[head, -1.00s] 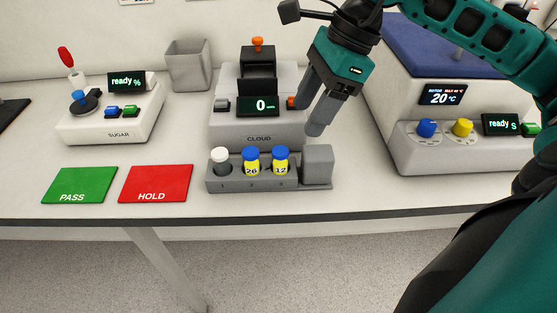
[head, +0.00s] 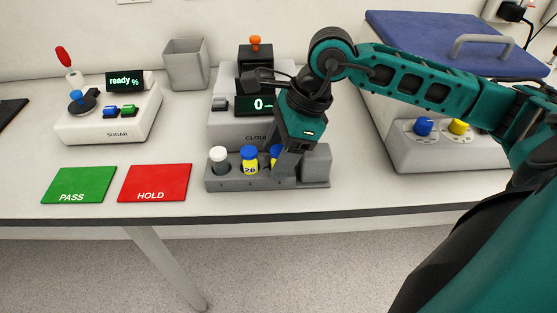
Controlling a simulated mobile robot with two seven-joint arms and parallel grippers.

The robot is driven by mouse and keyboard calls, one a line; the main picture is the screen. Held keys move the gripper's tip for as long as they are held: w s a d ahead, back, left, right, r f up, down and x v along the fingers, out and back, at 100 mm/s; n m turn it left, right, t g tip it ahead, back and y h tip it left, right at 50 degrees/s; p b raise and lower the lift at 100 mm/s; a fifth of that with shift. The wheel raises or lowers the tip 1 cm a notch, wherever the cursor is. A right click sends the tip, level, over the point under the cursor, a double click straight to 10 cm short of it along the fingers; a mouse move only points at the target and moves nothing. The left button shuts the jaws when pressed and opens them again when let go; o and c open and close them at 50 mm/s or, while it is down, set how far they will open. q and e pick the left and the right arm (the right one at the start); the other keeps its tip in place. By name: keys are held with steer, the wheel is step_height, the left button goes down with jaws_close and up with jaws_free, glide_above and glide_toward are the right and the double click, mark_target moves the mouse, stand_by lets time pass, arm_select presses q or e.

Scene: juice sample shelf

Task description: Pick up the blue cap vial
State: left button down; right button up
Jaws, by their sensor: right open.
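A grey rack (head: 236,184) near the table's front edge holds three vials. The left one has a white cap (head: 217,154). The middle one has a blue cap (head: 249,152) and a yellow label reading 26 (head: 250,168). The right one also has a blue cap (head: 275,151) and is mostly hidden behind my right gripper. My right gripper (head: 284,172) points down at this right vial, open, with its fingers at the vial's height. Whether the vial is between the fingers cannot be seen. My left gripper is not in view.
Behind the rack stands the CLOUD device (head: 225,130), partly covered by my arm. A SUGAR device (head: 115,125) and a grey bin (head: 187,68) are at left. Green PASS (head: 80,183) and red HOLD (head: 155,181) mats lie left of the rack. A blue-lidded machine (head: 420,150) stands at right.

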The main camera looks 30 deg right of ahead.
steer(key=shift+c, duration=0.3)
steer(key=c, duration=0.5)
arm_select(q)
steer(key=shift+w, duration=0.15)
arm_select(e)
steer(key=c, duration=0.6)
steer(key=shift+o, duration=0.2)
